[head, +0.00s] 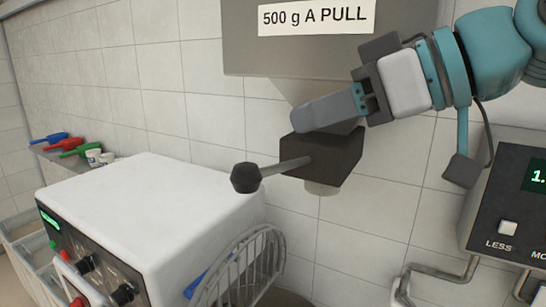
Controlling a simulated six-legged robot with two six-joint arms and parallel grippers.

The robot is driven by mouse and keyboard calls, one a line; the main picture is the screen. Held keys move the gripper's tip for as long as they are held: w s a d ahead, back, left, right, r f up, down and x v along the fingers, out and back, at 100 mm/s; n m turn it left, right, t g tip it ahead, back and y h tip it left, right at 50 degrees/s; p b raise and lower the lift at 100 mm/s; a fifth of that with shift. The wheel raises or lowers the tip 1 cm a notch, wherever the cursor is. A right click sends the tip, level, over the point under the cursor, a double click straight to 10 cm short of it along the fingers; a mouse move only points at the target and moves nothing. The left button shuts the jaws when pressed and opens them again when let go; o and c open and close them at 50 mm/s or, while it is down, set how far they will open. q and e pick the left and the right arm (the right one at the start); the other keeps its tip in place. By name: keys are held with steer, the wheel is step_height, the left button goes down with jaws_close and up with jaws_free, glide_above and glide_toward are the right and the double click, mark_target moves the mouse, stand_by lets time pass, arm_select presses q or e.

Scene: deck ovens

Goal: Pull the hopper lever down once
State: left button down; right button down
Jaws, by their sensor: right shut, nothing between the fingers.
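The hopper (290,40) hangs on the tiled wall at top centre, with a "500 g A PULL" label (316,17). Below it is a dark valve block (322,157) with a pale spout under it. The hopper lever (285,168) is a metal rod that sticks out to the left and slopes slightly down to a black knob (246,178). My right gripper (300,118) comes in from the upper right, shut and empty. Its fingertips are above the lever and overlap the top of the block in the picture; I cannot tell if they touch. My left gripper is not in view.
A white machine (150,208) with front knobs stands at lower left, a wire guard (245,265) at its right. A dark control panel (510,215) with a LESS button is at right. Coloured scoops (75,146) lie on a shelf at far left. Space left of the knob is clear.

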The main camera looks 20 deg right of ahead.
mark_target(254, 167)
steer(key=w+a+f+b, duration=0.1)
steer(key=w+a+f, duration=0.2)
steer(key=a+f, duration=0.1)
steer(key=shift+w+f, duration=0.4)
steer(key=shift+f, duration=0.35)
steer(key=shift+s, duration=0.15)
steer(key=shift+f+b, duration=0.45)
steer(key=shift+b, duration=0.15)
step_height(254, 167, down, 17)
steer(key=n+t+h+b, duration=0.2)
steer(key=n+b, duration=0.3)
steer(key=b, duration=1.2)
steer(key=shift+r+n+t+h+b, duration=0.2)
steer(key=shift+n+t+h+b, duration=0.15)
steer(key=shift+t, duration=0.45)
